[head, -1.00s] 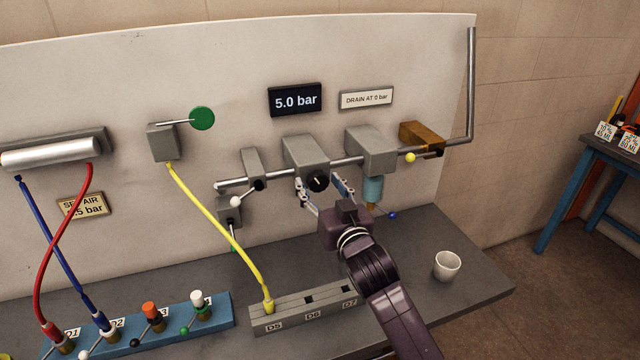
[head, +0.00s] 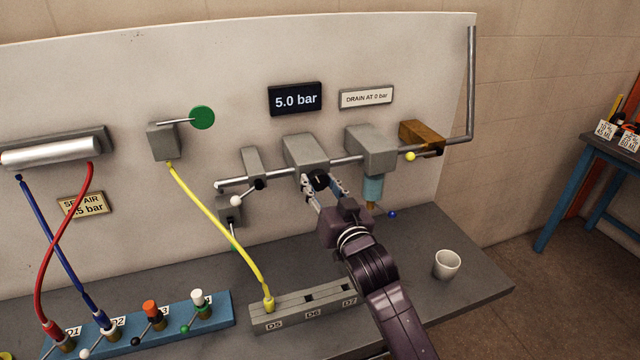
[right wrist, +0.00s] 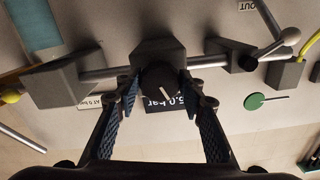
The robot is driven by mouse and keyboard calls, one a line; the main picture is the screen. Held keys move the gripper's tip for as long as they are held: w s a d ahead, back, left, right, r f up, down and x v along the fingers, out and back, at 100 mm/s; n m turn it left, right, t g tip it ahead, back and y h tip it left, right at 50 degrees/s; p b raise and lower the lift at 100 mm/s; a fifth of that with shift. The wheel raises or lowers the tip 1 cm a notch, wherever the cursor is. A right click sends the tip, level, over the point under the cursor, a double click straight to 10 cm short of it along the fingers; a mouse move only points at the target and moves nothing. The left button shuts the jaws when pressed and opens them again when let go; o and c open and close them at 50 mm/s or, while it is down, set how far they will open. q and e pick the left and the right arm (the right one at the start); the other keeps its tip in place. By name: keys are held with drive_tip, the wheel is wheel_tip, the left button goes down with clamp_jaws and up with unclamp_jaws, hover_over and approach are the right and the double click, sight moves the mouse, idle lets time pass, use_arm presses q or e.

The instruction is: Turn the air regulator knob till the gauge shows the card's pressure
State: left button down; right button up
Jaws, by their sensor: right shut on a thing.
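The black regulator knob (head: 319,180) sits on the front of a grey regulator block (head: 305,152) on the pipe. My right gripper (head: 322,188) is shut on the knob, one finger at each side. In the right wrist view the knob (right wrist: 160,80) shows a pale pointer line between the blue finger pads. The dark gauge display (head: 295,99) above reads 5.0 bar. The card (head: 84,205) at the left reads SET AIR and a figure ending in 5 bar; the red hose hides part of it. My left gripper is not in view.
A grey block with a blue-green bowl (head: 373,188) stands close right of the knob. A brass block (head: 421,137), yellow-ended handle and white-ended lever are on the same pipe. A sign (head: 367,97) reads DRAIN AT 0 bar. A white cup (head: 447,264) stands on the bench at the right.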

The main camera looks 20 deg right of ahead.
drive_tip(key=m+p, duration=0.1)
drive_tip(key=m, duration=0.3)
drive_tip(key=shift+r+m+p, duration=0.15)
drive_tip(key=shift+m+p, duration=0.2)
drive_tip(key=shift+m, duration=0.05)
drive_tip(key=shift+m+p, duration=0.5)
drive_tip(key=shift+m, duration=0.8)
drive_tip(key=o, duration=1.2)
drive_tip(key=shift+c, duration=0.2)
drive_tip(key=s, duration=1.2)
drive_tip(key=shift+d, duration=0.2)
